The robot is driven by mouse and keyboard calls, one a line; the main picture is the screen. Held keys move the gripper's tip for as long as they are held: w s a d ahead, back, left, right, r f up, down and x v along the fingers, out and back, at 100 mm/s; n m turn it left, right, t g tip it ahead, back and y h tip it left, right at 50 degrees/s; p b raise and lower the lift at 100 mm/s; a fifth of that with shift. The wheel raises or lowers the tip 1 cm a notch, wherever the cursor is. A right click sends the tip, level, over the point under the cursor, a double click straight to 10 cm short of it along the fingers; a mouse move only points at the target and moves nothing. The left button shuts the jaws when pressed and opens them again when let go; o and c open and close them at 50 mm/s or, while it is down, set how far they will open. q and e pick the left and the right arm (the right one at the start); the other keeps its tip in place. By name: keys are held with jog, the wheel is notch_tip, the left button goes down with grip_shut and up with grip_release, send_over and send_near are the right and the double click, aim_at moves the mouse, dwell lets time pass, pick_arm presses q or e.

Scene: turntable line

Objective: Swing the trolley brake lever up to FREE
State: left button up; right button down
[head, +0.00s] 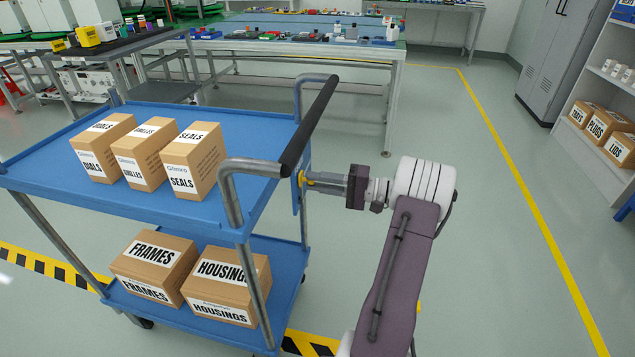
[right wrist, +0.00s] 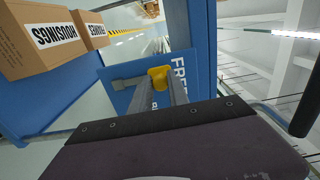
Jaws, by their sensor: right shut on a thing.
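The blue trolley (head: 236,136) stands left of my right arm, with boxes on both shelves. Its brake lever is a grey bar (right wrist: 128,82) with a yellow knob (right wrist: 158,76), on a blue plate on the trolley's side. My right gripper (head: 305,180) reaches the plate from the right and is shut on the yellow knob, which shows between the fingertips in the right wrist view (right wrist: 163,86). The word FREE (right wrist: 180,68) shows on the plate close beside the knob; other lettering is partly hidden by the fingers. My left gripper is not in view.
The trolley's black push handle (head: 310,125) stands above and beside my gripper. Boxes marked SEALS (head: 205,162) and HOUSINGS (head: 226,285) sit on the trolley. Workbenches stand behind, shelves (head: 606,100) at right. The floor right of my arm is clear.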

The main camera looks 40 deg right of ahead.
jog(key=c, duration=1.3)
grip_release()
jog(key=p+v, duration=0.3)
jog(key=v, duration=0.6)
jog(key=shift+s, duration=0.1)
